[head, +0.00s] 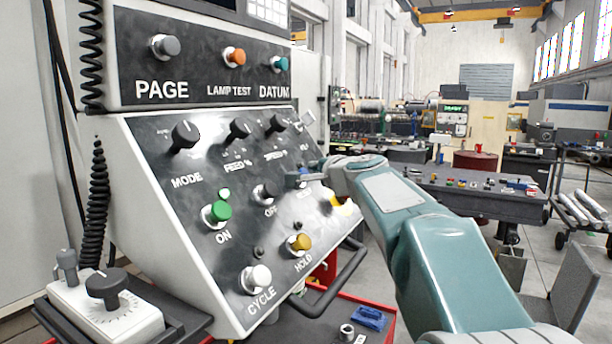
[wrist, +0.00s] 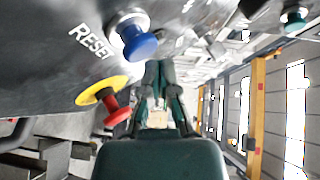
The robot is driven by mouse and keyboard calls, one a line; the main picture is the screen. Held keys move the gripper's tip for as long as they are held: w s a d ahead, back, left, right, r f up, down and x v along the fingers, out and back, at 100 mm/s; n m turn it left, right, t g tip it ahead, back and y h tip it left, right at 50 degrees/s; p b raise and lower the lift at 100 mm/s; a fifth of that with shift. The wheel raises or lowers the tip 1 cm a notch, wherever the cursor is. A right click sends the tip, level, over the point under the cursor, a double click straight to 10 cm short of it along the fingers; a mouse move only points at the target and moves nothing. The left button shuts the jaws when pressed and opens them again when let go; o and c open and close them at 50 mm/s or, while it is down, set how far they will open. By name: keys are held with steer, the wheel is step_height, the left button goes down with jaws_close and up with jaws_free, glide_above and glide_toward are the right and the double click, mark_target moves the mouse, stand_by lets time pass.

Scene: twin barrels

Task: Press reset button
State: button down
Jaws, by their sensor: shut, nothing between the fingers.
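The reset button (wrist: 138,42) is a round blue cap on a light metal collar, at the upper middle of the wrist view. The white word RESET is printed on the dark panel to its left. My gripper (wrist: 163,72) is shut and empty, with its fingertips just right of and below the blue cap in that view. A clear gap to the cap cannot be judged. In the head view my teal arm reaches across the right side of the sloped control panel (head: 145,150), and its end hides most of the reset button's area.
A red and yellow mushroom button (wrist: 108,100) is beside the reset button. The green ON button (head: 217,212), white CYCLE button (head: 256,279) and yellow HOLD button (head: 299,243) are lower on the panel. A dark rail (head: 340,285) runs along its lower right edge.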

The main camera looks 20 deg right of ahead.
steer(key=shift+s+r, duration=0.1)
steer(key=shift+r, duration=0.05)
steer(key=s+d+r, duration=0.2)
steer(key=s+r, duration=0.1)
steer(key=shift+d, duration=0.3)
stand_by(0.4)
stand_by(0.6)
steer(key=n+g+y, duration=0.2)
steer(key=n+g, duration=0.4)
steer(key=n, duration=0.3)
glide_toward(275, 271)
steer(key=x, duration=0.6)
steer(key=s+a+f+n+g+h, duration=0.2)
steer(key=s+f+n+g, duration=0.3)
steer(key=s+f, duration=1.2)
steer(key=s+n, duration=0.1)
steer(key=n, duration=0.1)
steer(key=shift+n+h, duration=0.3)
